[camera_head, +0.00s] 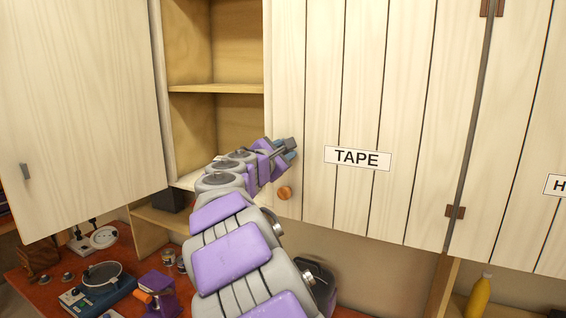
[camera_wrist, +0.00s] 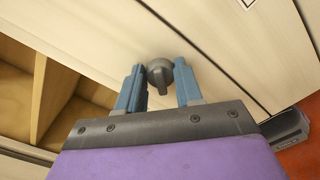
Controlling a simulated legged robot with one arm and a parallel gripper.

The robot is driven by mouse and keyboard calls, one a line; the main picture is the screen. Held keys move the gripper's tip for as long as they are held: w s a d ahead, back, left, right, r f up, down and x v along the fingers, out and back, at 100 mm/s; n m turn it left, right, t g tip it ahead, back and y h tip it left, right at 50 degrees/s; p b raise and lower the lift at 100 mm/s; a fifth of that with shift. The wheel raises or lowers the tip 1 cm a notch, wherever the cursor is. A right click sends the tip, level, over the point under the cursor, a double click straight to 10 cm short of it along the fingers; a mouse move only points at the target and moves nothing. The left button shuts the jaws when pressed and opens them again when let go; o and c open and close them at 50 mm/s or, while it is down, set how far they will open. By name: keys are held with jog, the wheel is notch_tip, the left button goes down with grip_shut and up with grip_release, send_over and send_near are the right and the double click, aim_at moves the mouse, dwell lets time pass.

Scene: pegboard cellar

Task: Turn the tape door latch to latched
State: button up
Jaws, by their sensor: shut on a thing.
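The TAPE door (camera_head: 400,100) is a pale plank door with a white TAPE label (camera_head: 357,158). It looks closed. The tape door latch (camera_wrist: 160,74) is a grey round knob with a short grip, near the door's left edge. In the wrist view its grip points down the picture, between my blue fingers. My gripper (camera_wrist: 161,85) is shut on the latch, one finger on each side. In the head view my gripper (camera_head: 288,151) is at the door's left edge and the latch is hidden or too small to make out.
A round wooden knob (camera_head: 284,192) sits on the door below my gripper. Left of it is an open compartment with shelves (camera_head: 215,88), then a swung-open door (camera_head: 80,110). Below is a red-brown bench (camera_head: 40,285) with tools. A yellow bottle (camera_head: 478,298) stands lower right.

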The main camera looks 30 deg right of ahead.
jog(key=m+b, duration=0.1)
jog(key=m, duration=0.1)
jog(key=m+b, duration=0.1)
jog(key=b, duration=0.1)
jog(key=m+b, duration=0.2)
jog(key=shift+f+m, duration=0.3)
jog(key=shift+f, duration=0.05)
jog(key=m+b, duration=0.3)
jog(key=shift+m+b, duration=0.4)
jog(key=o, duration=1)
jog(key=shift+s+r, duration=0.1)
jog(key=shift+s+a, duration=0.3)
jog(key=shift+a, duration=0.1)
jog(key=b+v, duration=0.1)
jog(key=v, duration=1.5)
jog(key=shift+a, duration=0.2)
